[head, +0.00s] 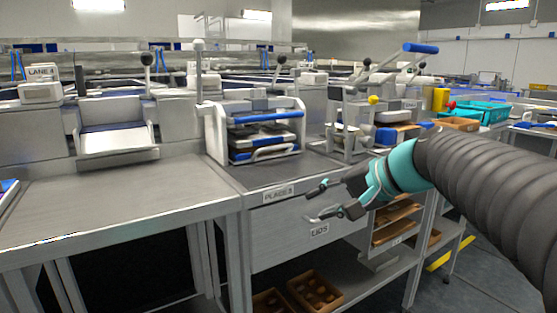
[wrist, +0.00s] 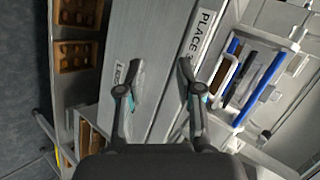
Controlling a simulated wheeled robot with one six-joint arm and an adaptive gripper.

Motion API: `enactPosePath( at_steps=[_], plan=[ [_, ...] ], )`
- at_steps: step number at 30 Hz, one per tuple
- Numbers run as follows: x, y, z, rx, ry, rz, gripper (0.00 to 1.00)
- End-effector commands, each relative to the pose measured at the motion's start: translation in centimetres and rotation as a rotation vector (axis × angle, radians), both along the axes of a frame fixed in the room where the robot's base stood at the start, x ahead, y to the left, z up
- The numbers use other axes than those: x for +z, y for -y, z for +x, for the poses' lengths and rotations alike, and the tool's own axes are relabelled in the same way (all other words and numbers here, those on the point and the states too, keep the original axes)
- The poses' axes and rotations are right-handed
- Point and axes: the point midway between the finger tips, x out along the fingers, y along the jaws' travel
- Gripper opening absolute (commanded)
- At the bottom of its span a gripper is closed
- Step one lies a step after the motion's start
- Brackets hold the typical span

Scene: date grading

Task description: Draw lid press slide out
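The lid press (head: 255,105) is a white frame with blue bars on the bench top, left of my gripper. Its slide (head: 265,142) sits low inside the frame with a pale loop handle (head: 270,153) at the front. In the wrist view the press (wrist: 297,40) is at the right, and the slide's handle (wrist: 213,84) shows just right of my right finger. My gripper (head: 324,201) is open and empty in front of the bench's drawer face, below and right of the press. Its spread fingers also show in the wrist view (wrist: 160,66), apart from the handle.
The bench front carries a "PLACE" label (head: 279,193) and a "LIDS" label (head: 320,230). A lever device with a yellow knob (head: 373,99) stands right of the press. Brown trays (head: 315,289) sit on the lower shelf. The left bench top (head: 110,205) is mostly clear.

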Motion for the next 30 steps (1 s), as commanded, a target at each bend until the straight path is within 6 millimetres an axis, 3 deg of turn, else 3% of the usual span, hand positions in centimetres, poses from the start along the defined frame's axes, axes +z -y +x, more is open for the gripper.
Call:
enactPosePath(
  at_steps=[1, 3, 9, 17, 30],
  plan=[
    [0.6, 0.1, 2.4, -0.011, 0.005, 0.083, 0.35],
    [2.5, 0.0, 4.9, -0.018, 0.018, 0.194, 0.35],
    [6.4, 0.7, 9.5, -0.019, 0.055, 0.408, 0.35],
    [7.6, 0.2, 11.2, -0.013, 0.069, 0.475, 0.35],
    [6.2, -6.2, 15.2, -0.012, 0.067, 0.472, 0.35]
  ],
)
